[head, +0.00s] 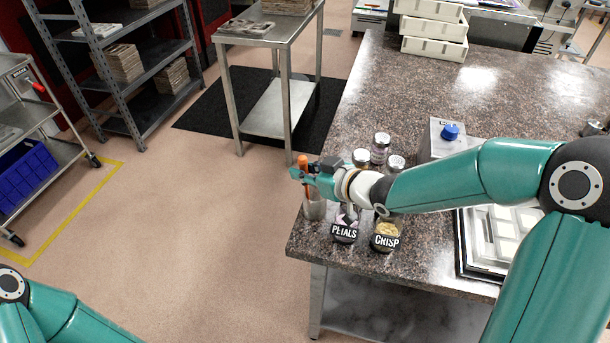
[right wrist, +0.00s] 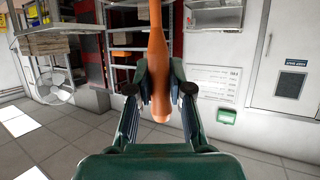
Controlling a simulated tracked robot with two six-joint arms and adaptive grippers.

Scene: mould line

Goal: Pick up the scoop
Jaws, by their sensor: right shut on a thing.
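The scoop shows as an orange handle (head: 303,162) at the near left corner of the stone counter in the head view. In the right wrist view the orange handle (right wrist: 157,60) stands between the two fingers. My right gripper (head: 300,175) is shut on the handle, which sticks up above the fingers. A metal cup (head: 315,208) stands just below the gripper at the counter's edge. The scoop's lower end is hidden, and I cannot tell whether it is inside the cup. My left gripper is not in view; only part of my left arm shows.
Jars labelled PETALS (head: 345,231) and CRISP (head: 386,235) stand right beside the cup, with several more jars (head: 381,149) behind. A grey box with a blue knob (head: 449,132) and a mould tray (head: 490,240) lie further right.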

